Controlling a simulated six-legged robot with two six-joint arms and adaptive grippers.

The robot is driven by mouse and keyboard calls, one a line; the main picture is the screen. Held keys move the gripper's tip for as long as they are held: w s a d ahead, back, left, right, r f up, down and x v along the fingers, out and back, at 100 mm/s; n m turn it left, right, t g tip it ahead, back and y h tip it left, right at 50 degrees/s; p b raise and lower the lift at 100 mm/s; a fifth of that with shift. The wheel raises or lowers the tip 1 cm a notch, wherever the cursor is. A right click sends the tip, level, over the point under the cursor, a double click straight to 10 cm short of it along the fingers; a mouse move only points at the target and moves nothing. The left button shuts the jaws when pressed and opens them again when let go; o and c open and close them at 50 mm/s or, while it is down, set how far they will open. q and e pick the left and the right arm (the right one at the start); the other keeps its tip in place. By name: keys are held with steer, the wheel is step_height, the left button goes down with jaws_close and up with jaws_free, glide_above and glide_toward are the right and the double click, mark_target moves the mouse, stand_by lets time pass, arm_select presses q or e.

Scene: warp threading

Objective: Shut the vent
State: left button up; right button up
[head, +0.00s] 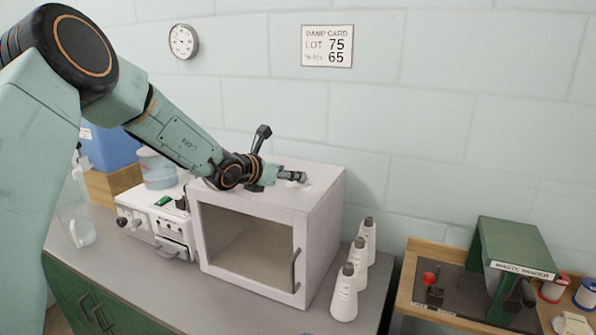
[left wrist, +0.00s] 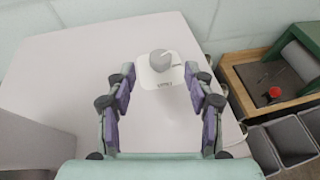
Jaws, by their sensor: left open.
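The vent (left wrist: 160,62) is a grey round knob on a small white plate with a printed label, set in the top of a pale box-shaped cabinet (head: 325,190). In the left wrist view it lies ahead, between and just beyond my left gripper's (left wrist: 160,78) spread fingers. Nothing is between the fingers, and they do not appear to touch the knob. In the head view my left gripper (head: 285,175) is low over the cabinet top and largely hides the vent. I cannot tell the knob's setting. My right gripper is not in view.
White cones (head: 345,290) stand right of the cabinet. A white control unit (head: 155,220) with knobs is on its left. A green waste winder (head: 515,255) stands on a wooden-edged tray at the right. A damp card (head: 327,46) hangs on the wall. The cabinet top is otherwise clear.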

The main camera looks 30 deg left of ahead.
mark_target(298, 186)
arm_select(q)
steer(key=p+x, duration=0.1)
steer(key=x, duration=0.4)
steer(key=shift+w+f, duration=0.1)
steer(key=shift+f, duration=0.1)
steer(key=shift+r, duration=0.15)
steer(key=shift+d+r, duration=0.1)
steer(key=shift+d, duration=0.1)
steer(key=shift+w+a+f, duration=0.1)
steer(key=shift+w+f, duration=0.1)
steer(key=shift+f, duration=0.1)
steer(key=c, duration=0.4)
steer(key=shift+s+a+r, duration=0.1)
steer(key=shift+s, duration=0.05)
steer(key=shift+c, duration=1.4)
steer(key=shift+r, duration=0.2)
jaws_close()
